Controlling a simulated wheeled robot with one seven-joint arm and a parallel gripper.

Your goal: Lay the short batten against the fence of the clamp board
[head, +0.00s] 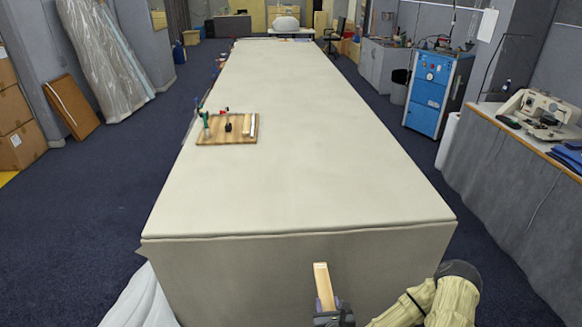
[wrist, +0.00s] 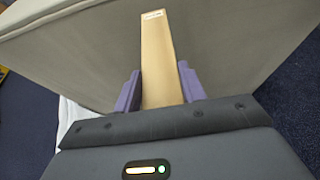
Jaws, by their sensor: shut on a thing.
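My gripper (head: 333,309) is low in front of the near end of the long table, below its top edge in the head view. It is shut on a short pale wooden batten (head: 323,284), which sticks up and away from the fingers. In the wrist view the batten (wrist: 158,60) runs lengthwise between the two purple fingers (wrist: 160,92). The clamp board (head: 226,139) is a striped wooden board lying on the table's left edge, farther off. It carries a green and a red clamp (head: 207,124) and a pale strip at its right side that looks like the fence (head: 250,128).
The cloth-covered table (head: 300,160) is clear apart from the clamp board and small items at its far end. Its near edge and cloth front stand close to my gripper. A side bench with a sewing machine (head: 541,108) and a blue cabinet (head: 430,85) stand to the right.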

